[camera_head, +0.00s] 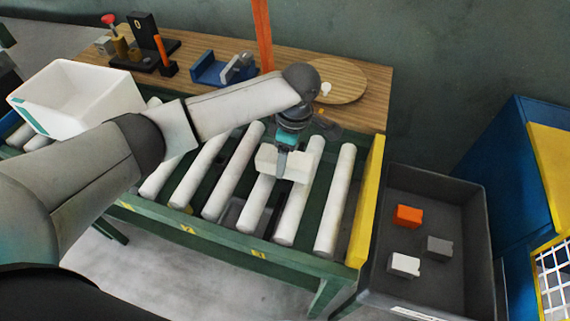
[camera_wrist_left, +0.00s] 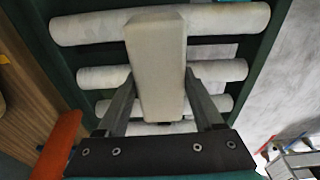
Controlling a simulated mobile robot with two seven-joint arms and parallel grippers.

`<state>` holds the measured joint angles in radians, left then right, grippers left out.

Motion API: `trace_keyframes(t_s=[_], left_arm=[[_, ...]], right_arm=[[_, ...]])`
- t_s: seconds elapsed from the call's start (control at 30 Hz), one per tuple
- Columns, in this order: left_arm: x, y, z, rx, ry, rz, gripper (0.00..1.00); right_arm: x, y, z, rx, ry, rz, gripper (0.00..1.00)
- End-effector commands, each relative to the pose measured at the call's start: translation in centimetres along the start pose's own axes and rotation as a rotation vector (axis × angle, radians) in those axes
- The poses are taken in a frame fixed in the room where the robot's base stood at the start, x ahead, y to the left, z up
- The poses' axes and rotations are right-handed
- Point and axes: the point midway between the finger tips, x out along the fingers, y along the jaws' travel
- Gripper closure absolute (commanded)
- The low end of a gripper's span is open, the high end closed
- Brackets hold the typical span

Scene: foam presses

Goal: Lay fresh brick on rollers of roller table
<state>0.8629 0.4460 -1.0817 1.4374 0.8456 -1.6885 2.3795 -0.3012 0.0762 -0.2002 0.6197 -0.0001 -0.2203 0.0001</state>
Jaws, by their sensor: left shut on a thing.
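A cream-white brick (camera_head: 297,168) is held by my left gripper (camera_head: 281,167) over the white rollers (camera_head: 325,220) of the roller table. The green frame (camera_head: 225,240) of the roller table runs along their near ends. The left wrist view shows the brick (camera_wrist_left: 158,65) between the two fingers (camera_wrist_left: 160,90), which are shut on it. There the brick lies across the direction of the rollers (camera_wrist_left: 85,30). I cannot tell whether it touches them. My right gripper is in neither view.
A yellow end plate (camera_head: 366,205) closes the table's right end. Beyond it a dark grey bin (camera_head: 435,200) holds an orange, a grey and a white block. A white open box (camera_head: 75,95) stands at the left. A wooden bench (camera_head: 360,105) with tools is behind.

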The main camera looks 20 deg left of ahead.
Motion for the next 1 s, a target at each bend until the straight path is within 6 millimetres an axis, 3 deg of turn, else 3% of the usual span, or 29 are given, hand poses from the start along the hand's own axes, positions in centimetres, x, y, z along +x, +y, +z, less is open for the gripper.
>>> trace_keyframes(t_s=[0.17,0.53,0.57,0.8,1.0], left_arm=[[2.2,0.0,0.3,0.001,0.000,0.001,1.00],[2.4,0.0,0.4,0.000,-0.002,0.000,1.00],[2.5,0.0,0.4,0.000,-0.002,-0.001,0.30],[2.5,0.0,0.4,0.001,-0.001,0.000,0.03],[2.5,0.0,0.3,0.000,0.000,0.000,0.01]], right_arm=[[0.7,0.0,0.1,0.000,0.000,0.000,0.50],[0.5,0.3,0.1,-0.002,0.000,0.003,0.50],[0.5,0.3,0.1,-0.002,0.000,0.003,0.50],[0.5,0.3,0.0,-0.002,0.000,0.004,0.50],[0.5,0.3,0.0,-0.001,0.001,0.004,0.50]])
